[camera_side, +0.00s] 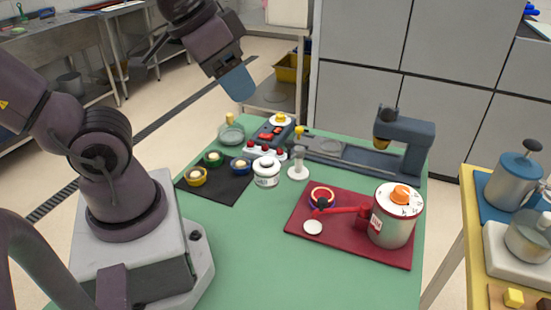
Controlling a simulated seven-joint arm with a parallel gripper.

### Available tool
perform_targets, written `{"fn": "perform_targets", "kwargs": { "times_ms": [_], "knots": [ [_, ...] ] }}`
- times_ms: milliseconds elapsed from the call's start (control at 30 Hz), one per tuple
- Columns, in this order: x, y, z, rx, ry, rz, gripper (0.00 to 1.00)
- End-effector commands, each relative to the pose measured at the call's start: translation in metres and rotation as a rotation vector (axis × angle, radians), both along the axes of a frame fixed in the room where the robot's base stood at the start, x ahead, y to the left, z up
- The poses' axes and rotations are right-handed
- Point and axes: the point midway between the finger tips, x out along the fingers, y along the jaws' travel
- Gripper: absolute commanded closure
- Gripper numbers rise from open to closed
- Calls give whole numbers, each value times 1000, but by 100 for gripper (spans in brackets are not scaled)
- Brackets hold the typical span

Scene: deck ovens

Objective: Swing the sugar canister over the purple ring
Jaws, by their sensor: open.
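A large white and grey canister (391,228) with an orange knob on its lid stands upright on the dark red board (300,233); I take it for the sugar canister, but its label is too small to read. A red arm (346,211) runs left from its side and ends in a dark knob. A small ring (323,189), purplish with a pale centre, lies on the board close behind that knob, to the left of the canister. My gripper (237,84), with blue fingers, is open and empty, high above the back left of the table, far from the canister.
A black mat (228,196) holds yellow, green and blue rings. A white lidded jar (266,175) and a white stand (298,167) are mid-table. A grey machine (405,143) stands at the back right. A white disc (313,227) lies on the board. The green front area is clear.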

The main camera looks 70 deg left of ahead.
Motion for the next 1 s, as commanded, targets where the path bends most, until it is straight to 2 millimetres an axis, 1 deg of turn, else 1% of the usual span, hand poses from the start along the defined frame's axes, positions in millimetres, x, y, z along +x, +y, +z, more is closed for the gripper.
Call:
{"fn": "perform_targets", "kwargs": {
  "times_ms": [133,267,367,533,700,800,867,900,933,1000],
  "knots": [
    [7,9,-15,-6,85,40,50],
    [30,26,-28,-25,195,105,50],
    [53,44,-40,-29,278,122,50],
    [92,82,-67,-27,403,94,50],
    [126,122,-100,-11,492,2,50],
    [141,141,-114,6,517,-77,50],
    [152,149,-116,25,514,-143,50],
    [157,151,-112,42,501,-184,50],
    [160,152,-108,52,489,-210,50],
    [161,152,-106,65,485,-259,50]
  ]
}}
